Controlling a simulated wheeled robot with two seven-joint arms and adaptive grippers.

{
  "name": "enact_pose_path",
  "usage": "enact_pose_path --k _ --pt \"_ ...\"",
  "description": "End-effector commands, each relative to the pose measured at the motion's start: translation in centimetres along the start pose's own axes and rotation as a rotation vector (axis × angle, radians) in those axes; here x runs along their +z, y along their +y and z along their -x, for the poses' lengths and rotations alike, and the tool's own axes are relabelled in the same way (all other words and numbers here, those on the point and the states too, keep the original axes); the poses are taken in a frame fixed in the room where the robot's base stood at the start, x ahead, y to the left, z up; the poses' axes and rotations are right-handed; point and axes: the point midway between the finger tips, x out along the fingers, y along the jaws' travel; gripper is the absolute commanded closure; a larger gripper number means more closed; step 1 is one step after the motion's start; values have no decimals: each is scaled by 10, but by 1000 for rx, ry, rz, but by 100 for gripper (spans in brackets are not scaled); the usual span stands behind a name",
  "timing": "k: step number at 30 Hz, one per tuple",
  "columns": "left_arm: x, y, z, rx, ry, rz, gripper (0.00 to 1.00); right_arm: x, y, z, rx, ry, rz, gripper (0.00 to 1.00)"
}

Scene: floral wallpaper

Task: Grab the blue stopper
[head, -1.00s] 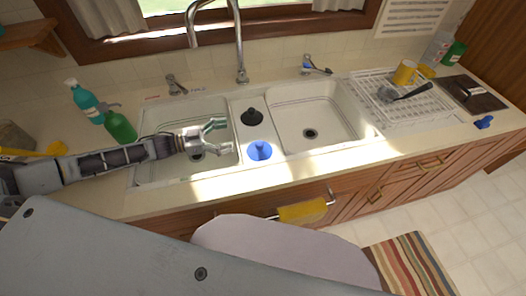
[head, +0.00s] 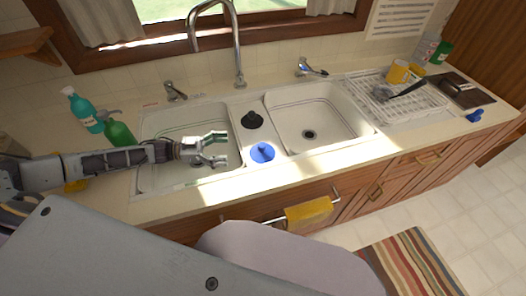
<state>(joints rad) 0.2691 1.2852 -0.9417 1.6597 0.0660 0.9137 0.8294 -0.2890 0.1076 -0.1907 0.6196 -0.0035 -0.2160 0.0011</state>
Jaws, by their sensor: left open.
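The blue stopper (head: 262,152) is a round disc with a small knob. It lies on the sink divider near the front, between the two basins, in the head view. My left gripper (head: 222,148) is over the left basin (head: 157,178), to the left of the stopper. Its fingers are open, point right towards the stopper and are empty. A gap shows between the fingertips and the stopper. A black stopper (head: 252,120) sits behind the blue one on the divider. My right gripper is out of view.
The right basin (head: 290,127) is empty. Faucets (head: 238,70) stand behind the sink. Green (head: 118,133) and teal (head: 82,110) bottles stand left of it. A white dish rack (head: 395,105) with a yellow cup is at right. A yellow towel (head: 309,213) hangs in front.

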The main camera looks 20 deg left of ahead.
Motion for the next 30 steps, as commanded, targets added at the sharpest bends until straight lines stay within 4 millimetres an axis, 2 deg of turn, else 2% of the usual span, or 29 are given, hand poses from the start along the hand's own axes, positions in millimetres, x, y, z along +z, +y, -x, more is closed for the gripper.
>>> enact_pose_path --k 8,18,23,30 --pt "0 0 -5 0 2 0 16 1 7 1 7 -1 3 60" --pt "-1 0 -41 0 3 -1 16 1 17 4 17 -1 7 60" --pt "-1 1 -60 1 3 -1 16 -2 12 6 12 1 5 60" --pt "-1 0 -82 0 2 -1 16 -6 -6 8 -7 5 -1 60"
